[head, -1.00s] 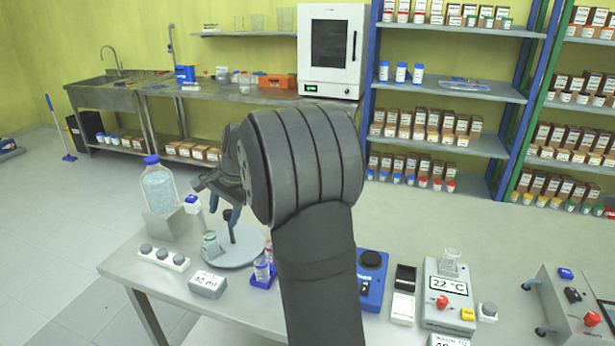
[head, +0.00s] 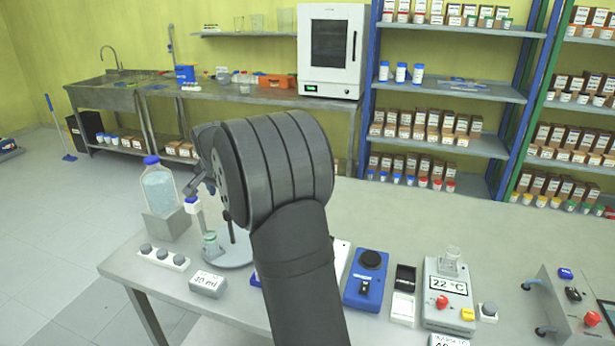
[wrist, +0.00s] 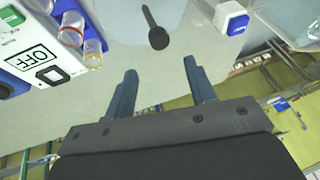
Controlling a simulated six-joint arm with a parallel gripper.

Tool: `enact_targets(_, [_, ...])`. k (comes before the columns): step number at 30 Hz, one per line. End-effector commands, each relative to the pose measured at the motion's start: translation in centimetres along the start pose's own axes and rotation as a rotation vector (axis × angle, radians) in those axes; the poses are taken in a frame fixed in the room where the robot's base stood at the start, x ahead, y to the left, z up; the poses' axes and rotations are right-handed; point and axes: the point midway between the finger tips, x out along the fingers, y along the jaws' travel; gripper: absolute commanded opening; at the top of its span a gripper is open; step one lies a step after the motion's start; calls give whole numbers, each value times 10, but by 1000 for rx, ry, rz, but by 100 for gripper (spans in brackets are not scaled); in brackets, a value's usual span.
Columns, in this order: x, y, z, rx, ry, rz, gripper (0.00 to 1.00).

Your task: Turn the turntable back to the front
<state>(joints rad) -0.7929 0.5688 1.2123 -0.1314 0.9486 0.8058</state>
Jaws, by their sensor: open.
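The turntable (head: 233,258) is a grey round disc on the table's left part. A small vial with a greenish cap (head: 210,243) stands at its left side. A thin upright dark peg (head: 231,233) shows on the disc, and in the wrist view its round-headed peg (wrist: 157,38) lies just beyond my fingertips. My gripper (wrist: 160,66) is open and empty, its two blue-grey fingers apart, with the peg ahead of the gap and not touching. In the head view my arm hides the disc's right side and most of the gripper.
A blue-capped bottle (head: 159,188) on a grey stand is behind left, with a blue-topped white nozzle (head: 193,205) beside it. A button strip (head: 163,257) and a "40 ml" display (head: 208,284) are in front. A tube holder (wrist: 72,32) is close at the wrist view's left.

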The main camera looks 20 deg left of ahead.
Motion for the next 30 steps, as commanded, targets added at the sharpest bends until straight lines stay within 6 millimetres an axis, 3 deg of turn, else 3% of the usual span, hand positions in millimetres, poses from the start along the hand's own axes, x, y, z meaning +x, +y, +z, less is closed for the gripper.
enact_targets(1, [10,1,0,0,-1,1,51])
enact_targets(3, [-13,-1,-1,1,4,-4,51])
enact_targets(15, [-94,0,-1,1,3,-3,51])
enact_targets(30, [-93,95,-37,43,20,29,51])
